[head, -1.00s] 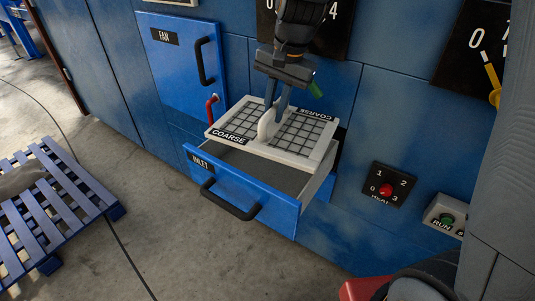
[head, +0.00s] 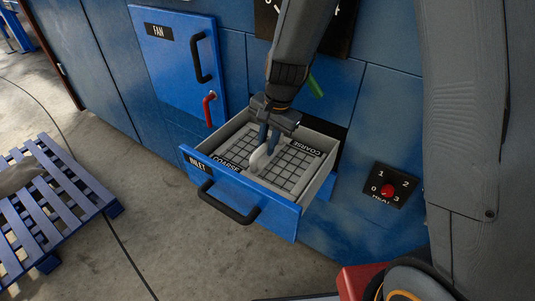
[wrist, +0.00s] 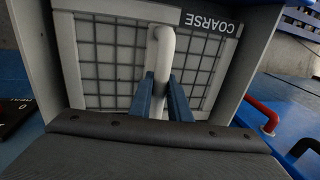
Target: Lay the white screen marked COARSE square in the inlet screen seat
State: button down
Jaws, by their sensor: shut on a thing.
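The white screen marked COARSE (head: 297,181) has a grey grid and a raised white handle across its middle. It is down inside the open INLET drawer (head: 228,184), inside its walls, and looks roughly in line with them. My gripper (head: 268,150) is shut on the screen's white handle. In the wrist view my blue fingers (wrist: 163,98) straddle the handle, with the screen (wrist: 105,60) and its COARSE label behind them. Whether the screen rests fully on the seat at the drawer's bottom cannot be told.
The drawer's black handle (head: 228,203) sticks out at the front. A blue FAN door (head: 172,62) and a red lever (head: 209,108) are behind to the left. A HEAT dial (head: 388,190) is to the right. A blue pallet (head: 60,205) lies on the floor at left.

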aim_at(274, 160)
jog(key=shift+f, duration=2.2)
jog(key=shift+f, duration=0.1)
jog(key=c, duration=1.7)
grip_release()
jog(key=shift+o, duration=0.2)
notch_tip(274, 160, up, 12)
jog(key=s+d+b, duration=0.1)
jog(key=s+d, duration=0.1)
jog(key=s+d+f+n+h, duration=0.1)
jog(key=s+d+n, duration=0.6)
jog(key=s+d, duration=0.6)
jog(key=shift+s+f+n+h, duration=0.15)
jog(key=shift+f+n+h, duration=0.15)
jog(key=shift+h, duration=0.1)
